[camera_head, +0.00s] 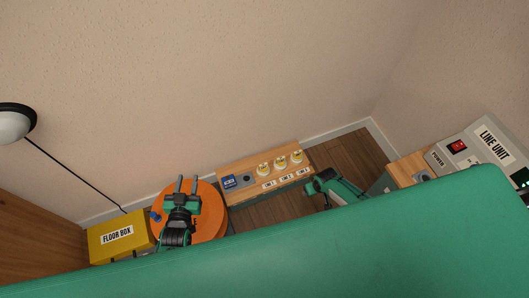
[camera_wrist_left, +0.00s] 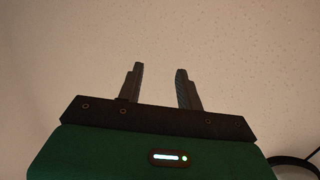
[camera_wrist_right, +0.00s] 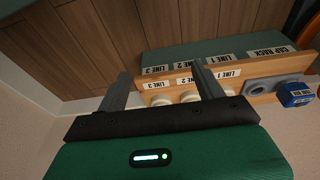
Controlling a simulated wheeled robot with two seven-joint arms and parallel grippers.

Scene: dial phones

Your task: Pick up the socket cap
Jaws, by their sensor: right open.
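A small blue piece with a white label (camera_head: 229,182) sits at the left end of the wooden rack (camera_head: 252,164); it looks like the socket cap, but its label is too small to read. It also shows at the right of the right wrist view (camera_wrist_right: 294,94), beside a grey round socket (camera_wrist_right: 259,87). My right gripper (camera_wrist_right: 160,75) is open and empty, near the rack's line end and apart from the blue piece.
Several white-and-yellow knobs (camera_head: 281,162) stand on the rack above line labels. A yellow floor box (camera_head: 108,238) is at the left, with a blue item (camera_head: 155,216) near it. A grey line unit (camera_head: 477,150) stands at the right. A green surface (camera_head: 300,255) fills the front.

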